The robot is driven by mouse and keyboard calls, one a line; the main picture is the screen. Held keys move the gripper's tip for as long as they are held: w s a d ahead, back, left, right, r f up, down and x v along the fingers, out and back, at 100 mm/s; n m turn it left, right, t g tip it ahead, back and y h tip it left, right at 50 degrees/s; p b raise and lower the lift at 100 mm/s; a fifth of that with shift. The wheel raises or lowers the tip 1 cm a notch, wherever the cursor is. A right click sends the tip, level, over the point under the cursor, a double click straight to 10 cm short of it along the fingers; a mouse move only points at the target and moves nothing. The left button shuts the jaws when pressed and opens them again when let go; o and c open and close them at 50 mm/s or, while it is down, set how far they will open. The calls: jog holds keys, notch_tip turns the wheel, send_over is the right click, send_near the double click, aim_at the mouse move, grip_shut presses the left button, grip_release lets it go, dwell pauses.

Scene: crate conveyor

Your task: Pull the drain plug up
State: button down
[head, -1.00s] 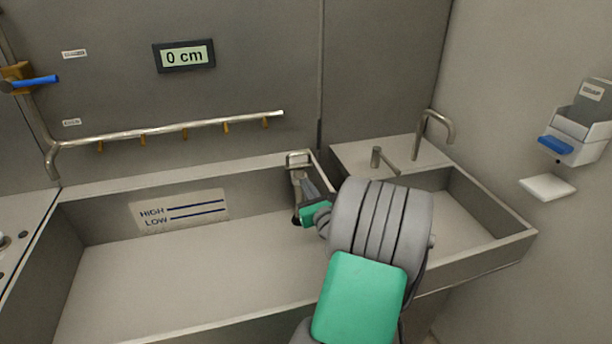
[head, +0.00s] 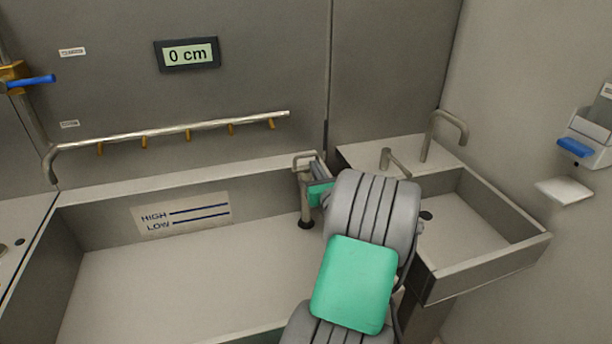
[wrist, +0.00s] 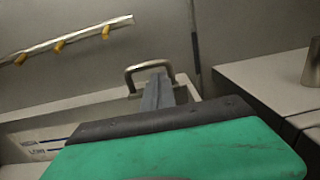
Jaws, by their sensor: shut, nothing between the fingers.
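The drain plug (head: 306,205) is an upright metal stem with a dark foot and a loop handle. It stands in the right rear corner of the large basin (head: 125,285), its foot at the basin floor. My gripper (head: 318,167) is just right of the loop handle in the head view, with my arm in front of part of it. In the wrist view the fingers (wrist: 158,92) are shut together, nothing between them, and overlap the loop handle (wrist: 148,68), which arches behind them. Whether they touch it I cannot tell.
A display (head: 187,54) on the back wall reads 0 cm. A pipe with several nozzles (head: 170,130) runs above the basin. A HIGH/LOW level plate (head: 182,215) is on its rear wall. A smaller sink (head: 480,265) with a tap (head: 445,125) stands to the right.

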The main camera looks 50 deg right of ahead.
jog(key=shift+w+d, duration=0.15)
jog(key=shift+w, duration=0.2)
jog(key=r+p, duration=0.4)
jog(key=r, duration=0.1)
jog(key=shift+w+p, duration=0.2)
jog(key=shift+p, duration=0.15)
jog(key=shift+s, duration=0.1)
